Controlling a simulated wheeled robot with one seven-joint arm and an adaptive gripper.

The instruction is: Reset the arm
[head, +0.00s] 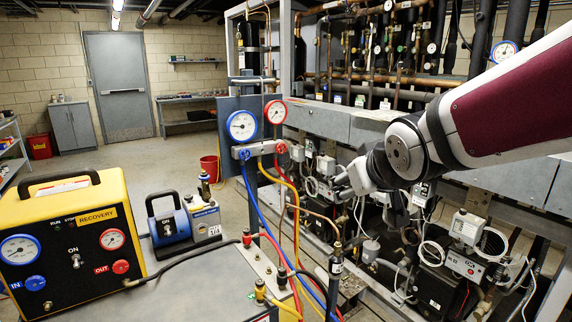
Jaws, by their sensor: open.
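My gripper (343,184) is at the end of my white and dark red arm, which reaches in from the right side of the head view. It hangs in front of the compressor rack (375,127), right of the gauge manifold. The jaws are open, and I see nothing held between them. The fingers are small and partly lost against the rack's boxes and tubes. The gauge manifold (258,150) has a blue gauge (242,126) and a red gauge (275,112), with blue, red and yellow hoses hanging below it.
Compressors with control boxes (468,227) line the rack's lower level. Open floor (130,158) lies towards the grey door (118,87).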

